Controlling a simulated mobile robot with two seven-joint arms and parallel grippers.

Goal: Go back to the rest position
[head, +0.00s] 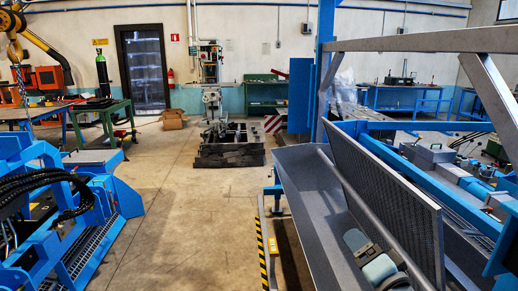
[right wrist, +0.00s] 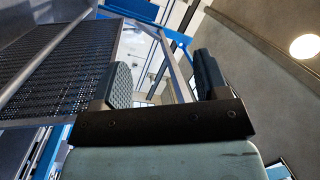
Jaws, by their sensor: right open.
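My right gripper (head: 357,240) shows low in the right half of the head view, with a grey-green body and dark fingers. It is over the long grey metal trough (head: 305,190), beside the tilted perforated sieve panel (head: 388,190) and a long grey bar. In the right wrist view, the two ribbed finger pads of the gripper (right wrist: 163,82) stand wide apart with nothing between them. The perforated panel (right wrist: 60,85) fills the left of that view. I cannot tell whether the gripper touches the trough or panel. My left gripper is not in view.
A blue machine with black hoses (head: 60,200) stands at the left. A grey beam (head: 430,40) and blue post (head: 325,60) rise at the right. A yellow-black striped bar (head: 262,255) runs beside the trough. The concrete floor (head: 190,200) between is clear.

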